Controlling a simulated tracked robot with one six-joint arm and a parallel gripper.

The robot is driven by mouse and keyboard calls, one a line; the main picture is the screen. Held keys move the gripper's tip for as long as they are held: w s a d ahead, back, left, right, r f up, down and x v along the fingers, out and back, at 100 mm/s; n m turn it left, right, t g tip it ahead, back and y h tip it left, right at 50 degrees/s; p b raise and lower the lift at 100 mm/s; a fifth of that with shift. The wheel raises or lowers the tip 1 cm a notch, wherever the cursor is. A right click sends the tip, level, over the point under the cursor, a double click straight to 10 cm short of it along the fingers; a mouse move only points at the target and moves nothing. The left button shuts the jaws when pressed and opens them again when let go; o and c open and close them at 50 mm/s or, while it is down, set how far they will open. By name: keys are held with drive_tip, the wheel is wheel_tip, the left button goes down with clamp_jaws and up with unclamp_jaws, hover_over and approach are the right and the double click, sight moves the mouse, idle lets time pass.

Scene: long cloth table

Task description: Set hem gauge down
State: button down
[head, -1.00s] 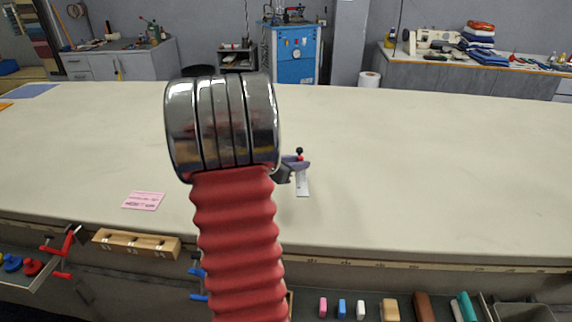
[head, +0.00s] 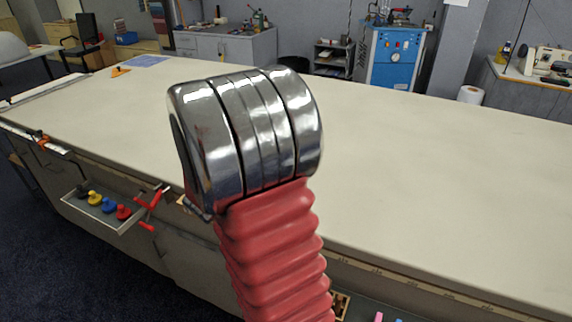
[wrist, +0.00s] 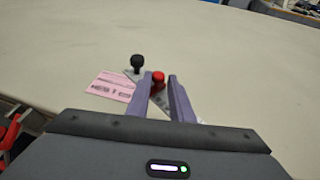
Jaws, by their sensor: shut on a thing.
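The hem gauge (wrist: 157,79) shows in the wrist view as a pale metal strip with a red knob and a black knob. My gripper (wrist: 160,88) is shut on it, with the purple fingers on either side of the red knob. The gauge overlaps the right side of a pink card (wrist: 110,86) in this view. I cannot tell how high it is above the cloth table (wrist: 235,75). In the head view my own arm hides the gauge, the card and nearly all of the gripper.
Red clamps (head: 150,205) and a tray of coloured knobs (head: 103,212) hang along the table's front edge. An orange item (head: 121,71) and a blue mat (head: 146,61) lie at the far left end. The table's middle and right are clear.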

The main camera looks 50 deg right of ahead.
drive_tip(key=w+a+f+n+t+y, duration=0.1)
drive_tip(key=w+a+n+t+y, duration=0.1)
drive_tip(key=a, duration=1)
drive_tip(key=w+a+f+n+t+y, duration=0.1)
drive_tip(key=w+a+n+t+y, duration=0.1)
drive_tip(key=a, duration=1)
drive_tip(key=w+a+n+t+y, duration=0.3)
drive_tip(key=w+a+n+y, duration=0.1)
drive_tip(key=a, duration=0.8)
drive_tip(key=shift+a+f+n, duration=0.3)
drive_tip(key=shift+f+n, duration=0.1)
drive_tip(key=shift+n, duration=0.4)
drive_tip(key=shift+s, duration=0.1)
